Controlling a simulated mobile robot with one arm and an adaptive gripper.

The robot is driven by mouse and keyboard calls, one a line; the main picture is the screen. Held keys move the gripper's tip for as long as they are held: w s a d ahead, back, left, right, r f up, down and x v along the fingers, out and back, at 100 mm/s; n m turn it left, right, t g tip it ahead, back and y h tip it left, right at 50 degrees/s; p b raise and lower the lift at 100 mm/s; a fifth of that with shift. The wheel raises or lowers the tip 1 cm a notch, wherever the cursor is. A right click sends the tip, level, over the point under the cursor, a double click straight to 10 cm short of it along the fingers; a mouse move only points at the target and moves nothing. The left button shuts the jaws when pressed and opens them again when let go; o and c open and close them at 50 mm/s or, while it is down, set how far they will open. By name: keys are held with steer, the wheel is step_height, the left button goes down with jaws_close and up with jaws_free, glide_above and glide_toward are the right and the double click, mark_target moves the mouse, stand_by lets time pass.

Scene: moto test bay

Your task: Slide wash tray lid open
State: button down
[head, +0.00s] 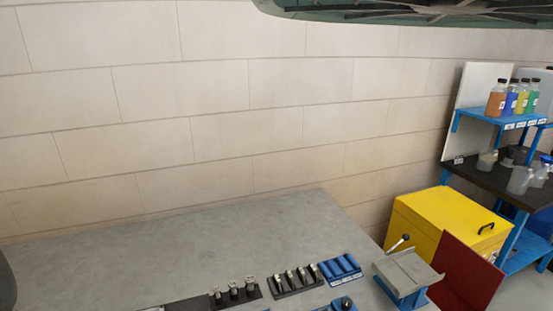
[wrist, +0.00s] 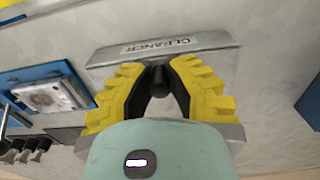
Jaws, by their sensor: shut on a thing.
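In the wrist view, a grey metal lid (wrist: 185,58) with a white label reading "CLEANER" (wrist: 156,46), upside down in this view, lies below my gripper. My gripper (wrist: 158,68) has yellow ribbed fingers with black inner pads. The fingertips come together on a small dark knob (wrist: 160,79) at the lid. The fingers and the pale green palm hide much of the lid and whatever lies under it. I cannot tell from this view whether the lid is open at any side. The gripper and this lid cannot be made out in the head view.
In the wrist view, a blue fixture with a metal plate (wrist: 47,95) sits close on the left. In the head view, the grey bench (head: 220,225) holds tool racks (head: 295,280) at its front. A yellow box (head: 440,220) and a bottle shelf (head: 485,118) stand right.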

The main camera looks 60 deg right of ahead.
steer(key=shift+w+d+f+b, duration=0.1)
steer(key=shift+w+d+b, duration=0.5)
steer(key=shift+w+b, duration=0.25)
steer(key=shift+w+d+f+b, duration=0.1)
steer(key=shift+w+d+b, duration=0.6)
steer(key=shift+w, duration=0.15)
steer(key=shift+w+d+b, duration=0.55)
steer(key=shift+w+b, duration=0.25)
steer(key=shift+w, duration=0.05)
steer(key=shift+w+d+r+b, duration=0.1)
steer(key=shift+w+d+b, duration=0.6)
steer(key=shift+w+b, duration=0.4)
steer(key=shift+s, duration=0.1)
steer(key=c, duration=1)
jaws_free()
steer(key=shift+r, duration=0.1)
steer(key=shift+r, duration=0.1)
